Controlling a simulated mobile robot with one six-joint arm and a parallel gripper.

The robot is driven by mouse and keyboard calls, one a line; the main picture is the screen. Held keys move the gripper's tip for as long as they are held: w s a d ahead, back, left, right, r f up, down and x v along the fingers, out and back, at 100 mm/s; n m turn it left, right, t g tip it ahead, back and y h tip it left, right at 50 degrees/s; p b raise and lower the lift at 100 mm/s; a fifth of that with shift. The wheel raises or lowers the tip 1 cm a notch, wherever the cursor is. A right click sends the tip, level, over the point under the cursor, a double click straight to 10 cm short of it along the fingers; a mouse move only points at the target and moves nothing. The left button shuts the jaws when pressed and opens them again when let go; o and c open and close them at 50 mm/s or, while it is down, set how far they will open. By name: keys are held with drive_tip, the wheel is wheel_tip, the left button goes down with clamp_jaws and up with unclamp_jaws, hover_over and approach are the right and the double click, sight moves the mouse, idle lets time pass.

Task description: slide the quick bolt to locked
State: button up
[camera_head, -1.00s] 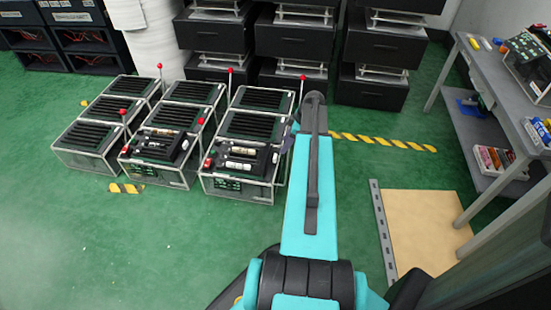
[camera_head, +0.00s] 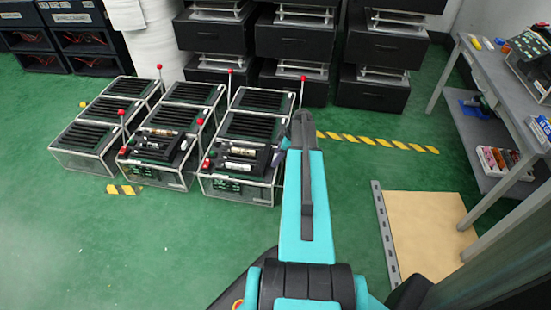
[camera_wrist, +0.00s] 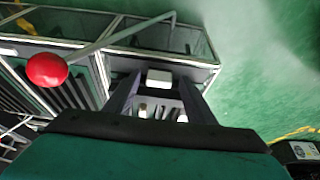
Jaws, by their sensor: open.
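In the wrist view my gripper (camera_wrist: 159,86) is open, its two dark fingers spread over a clear-sided fixture. A white block (camera_wrist: 158,78) shows between the fingertips, with small white pieces nearer the palm. I cannot tell which piece is the quick bolt, or whether anything touches the fingers. In the head view the nearest fixture (camera_head: 235,188) is the front right one, with a black block and light cylinders (camera_head: 240,158) on top.
A red ball knob (camera_wrist: 47,69) on a grey rod rises left of my fingers in the wrist view. Several similar fixtures (camera_head: 75,140) stand to the left. A grey bench (camera_head: 500,95) stands at the right. Green floor (camera_head: 150,250) is clear in front.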

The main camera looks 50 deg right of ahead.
sight(264, 156)
clamp_jaws()
drive_tip(key=shift+w+a+p, duration=0.25)
drive_tip(key=shift+w+a, duration=0.25)
drive_tip(key=shift+w, duration=0.3)
drive_tip(key=shift+w+a+p, duration=0.3)
drive_tip(key=shift+w+a, duration=0.25)
drive_tip(key=shift+w, duration=0.2)
drive_tip(key=shift+w+a+p, duration=0.25)
drive_tip(key=shift+w+a, duration=0.25)
drive_tip(key=shift+w, duration=0.3)
drive_tip(key=shift+c, duration=0.3)
unclamp_jaws()
drive_tip(key=shift+o, duration=0.3)
drive_tip(key=shift+d+r, duration=0.1)
drive_tip(key=shift+r, duration=0.05)
drive_tip(key=p+v, duration=0.3)
drive_tip(key=v, duration=1)
drive_tip(key=shift+r+p, duration=0.35)
